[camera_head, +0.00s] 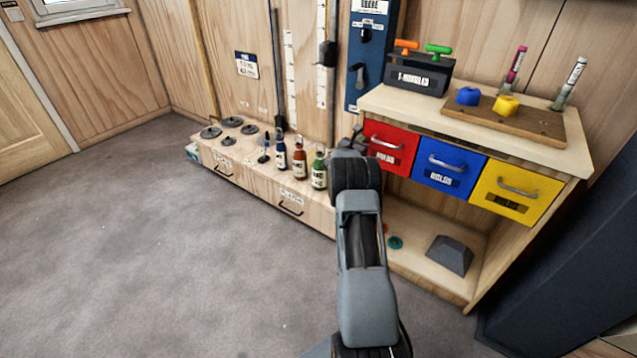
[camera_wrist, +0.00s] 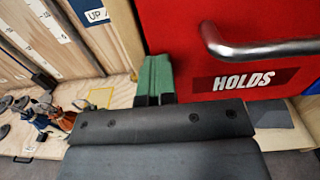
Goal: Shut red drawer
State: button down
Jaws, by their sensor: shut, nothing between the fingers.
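The red drawer (camera_head: 390,148) is the left one of the row under the workbench top. In the head view its front looks about in line with the blue drawer beside it; I cannot tell whether a small gap is left. The wrist view shows the red front (camera_wrist: 240,95) close up, with its metal handle (camera_wrist: 250,47) and a "HOLDS" label. My gripper (camera_wrist: 155,62) is shut and empty, its green fingers at the left edge of the red front. Whether they touch it is unclear.
The blue drawer (camera_head: 447,168) and yellow drawer (camera_head: 515,191) sit to the right. The bench top (camera_head: 410,105) carries a wooden board and a dark box. Bottles and discs stand on the low wooden unit (camera_head: 265,185) at left. A grey wedge (camera_head: 450,255) lies on the lower shelf. The carpet is clear.

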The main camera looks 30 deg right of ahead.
jog(key=shift+s+d+r, duration=0.2)
jog(key=shift+d+r, duration=0.05)
jog(key=shift+d, duration=0.15)
jog(key=shift+a, duration=0.1)
jog(key=p+v, duration=0.1)
jog(key=v, duration=1.3)
jog(key=shift+w+a+f, duration=0.25)
jog(key=shift+w+a, duration=0.05)
jog(key=shift+w, duration=0.05)
